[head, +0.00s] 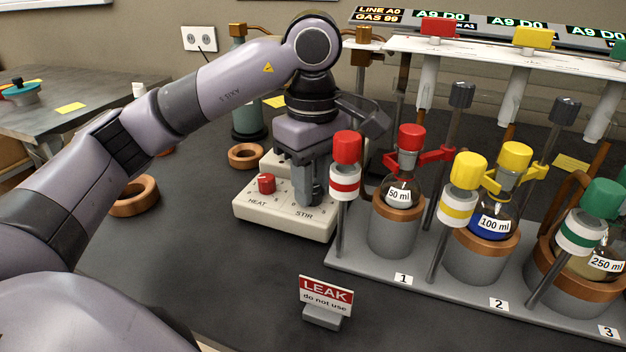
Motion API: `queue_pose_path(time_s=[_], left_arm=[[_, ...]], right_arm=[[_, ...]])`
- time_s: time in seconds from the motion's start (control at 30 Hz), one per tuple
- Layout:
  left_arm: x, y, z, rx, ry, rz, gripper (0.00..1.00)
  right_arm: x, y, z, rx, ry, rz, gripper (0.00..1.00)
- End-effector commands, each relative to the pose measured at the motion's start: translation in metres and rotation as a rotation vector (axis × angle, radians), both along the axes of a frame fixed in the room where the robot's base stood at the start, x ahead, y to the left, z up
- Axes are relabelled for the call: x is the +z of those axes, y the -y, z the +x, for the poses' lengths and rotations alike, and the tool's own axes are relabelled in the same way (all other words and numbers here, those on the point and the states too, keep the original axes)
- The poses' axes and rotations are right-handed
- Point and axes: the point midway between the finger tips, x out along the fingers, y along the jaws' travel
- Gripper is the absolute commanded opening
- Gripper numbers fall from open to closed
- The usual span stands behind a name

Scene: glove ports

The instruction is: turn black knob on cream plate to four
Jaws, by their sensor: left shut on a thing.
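The cream plate (282,223) stands on the dark bench left of the rack. Its front carries a red knob (266,184) over the word HEAT and a dial over the word STIR. My left gripper (308,194) points down onto the STIR dial, its fingers shut at the knob's place. The black knob is hidden by the fingers, so its pointer and setting cannot be read. My right gripper is not in view.
A grey rack (380,268) with several capped bottles in copper-rimmed holders and upright rods stands close on the right. A LEAK sign (325,296) stands in front. Copper rings (134,196) lie at left. Bare bench lies front left of the plate.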

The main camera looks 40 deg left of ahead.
Motion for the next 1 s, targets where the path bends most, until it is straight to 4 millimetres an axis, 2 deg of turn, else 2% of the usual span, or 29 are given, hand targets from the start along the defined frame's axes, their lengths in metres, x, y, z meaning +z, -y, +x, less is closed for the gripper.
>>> queue_pose_path(time_s=[0.3,0.77,0.8,0.87,1.0], left_arm=[[0.0015,-0.0005,0.0005,-0.095,0.004,-0.002,0.00],[0.0018,-0.0005,0.0006,-0.107,0.005,-0.002,0.00],[0.0018,-0.0005,0.0006,-0.106,0.005,-0.002,0.35],[0.0017,-0.0005,0.0006,-0.106,0.005,-0.002,0.54],[0.0011,-0.0003,0.0004,-0.107,0.003,-0.002,0.54]], right_arm=[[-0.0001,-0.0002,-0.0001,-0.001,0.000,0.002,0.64],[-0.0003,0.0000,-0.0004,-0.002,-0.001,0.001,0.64],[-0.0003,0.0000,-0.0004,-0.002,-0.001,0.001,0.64],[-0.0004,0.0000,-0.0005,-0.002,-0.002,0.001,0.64],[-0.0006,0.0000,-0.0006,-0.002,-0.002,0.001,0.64]])
